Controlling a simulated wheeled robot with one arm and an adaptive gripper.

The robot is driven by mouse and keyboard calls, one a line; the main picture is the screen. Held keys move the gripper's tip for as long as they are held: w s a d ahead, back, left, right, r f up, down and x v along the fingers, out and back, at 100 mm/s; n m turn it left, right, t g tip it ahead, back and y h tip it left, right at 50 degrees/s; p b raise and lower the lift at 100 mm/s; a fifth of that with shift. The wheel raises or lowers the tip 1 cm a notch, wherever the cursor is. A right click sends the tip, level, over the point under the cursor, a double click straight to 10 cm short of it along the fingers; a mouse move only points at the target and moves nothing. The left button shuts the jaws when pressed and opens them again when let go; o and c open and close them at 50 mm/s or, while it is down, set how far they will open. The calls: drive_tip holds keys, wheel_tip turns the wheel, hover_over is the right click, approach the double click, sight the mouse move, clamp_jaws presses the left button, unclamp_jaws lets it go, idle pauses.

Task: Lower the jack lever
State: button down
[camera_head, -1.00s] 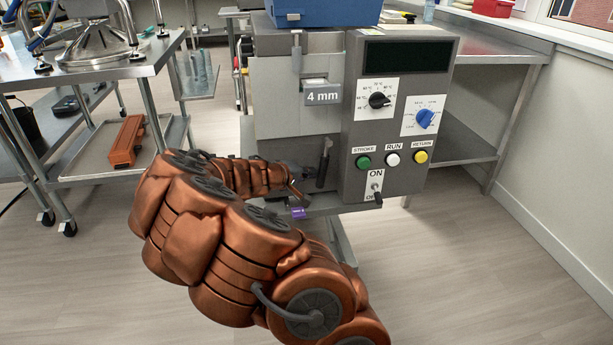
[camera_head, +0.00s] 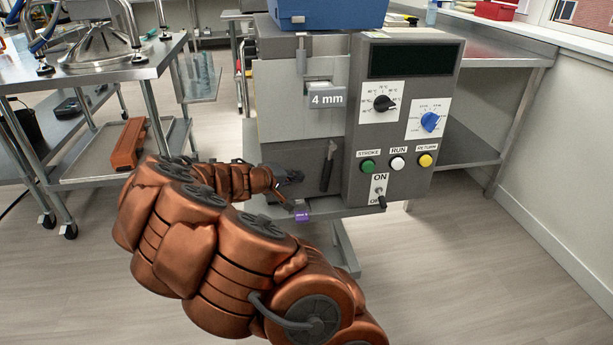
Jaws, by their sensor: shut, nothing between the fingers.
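The jack lever appears to be the dark, nearly upright handle (camera_head: 327,166) low on the front of the grey depositor machine (camera_head: 296,100), just left of its control panel. Its top leans slightly to the right. My gripper (camera_head: 297,178) is at the end of my copper-coloured arm, low in front of the machine. It is a little to the left of the lever, with a small gap between them in the picture. Its fingers are shut and hold nothing. The fingertips are small and dark against the machine front, so their depth from the lever is hard to tell.
The control panel (camera_head: 404,110) with dials, buttons and an ON/OFF switch (camera_head: 379,191) is right of the lever. A purple tag (camera_head: 302,216) sits below my gripper. A steel table (camera_head: 95,72) stands at left. Floor at right is clear.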

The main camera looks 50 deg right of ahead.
drive_tip(key=a+r, duration=0.1)
drive_tip(key=a, duration=0.7)
drive_tip(key=shift+w+a+p, duration=0.2)
drive_tip(key=shift+a+p, duration=0.15)
drive_tip(key=shift+p, duration=0.05)
drive_tip(key=s+a+r+m+g+y+p, duration=0.2)
drive_tip(key=s+a+r+y+p, duration=0.25)
drive_tip(key=s+r+p, duration=1)
drive_tip(key=s+a+r+n+y+p, duration=0.2)
drive_tip(key=s+a+r+y+p, duration=0.2)
drive_tip(key=a, duration=0.8)
drive_tip(key=s+a+r+n+y+p, duration=0.3)
drive_tip(key=s+a+r+p, duration=0.6)
drive_tip(key=s+a, duration=0.3)
drive_tip(key=shift+s+r+y, duration=0.15)
drive_tip(key=shift+r+y, duration=0.7)
drive_tip(key=shift+r, duration=0.05)
drive_tip(key=shift+a+n, duration=0.15)
drive_tip(key=shift+n, duration=0.15)
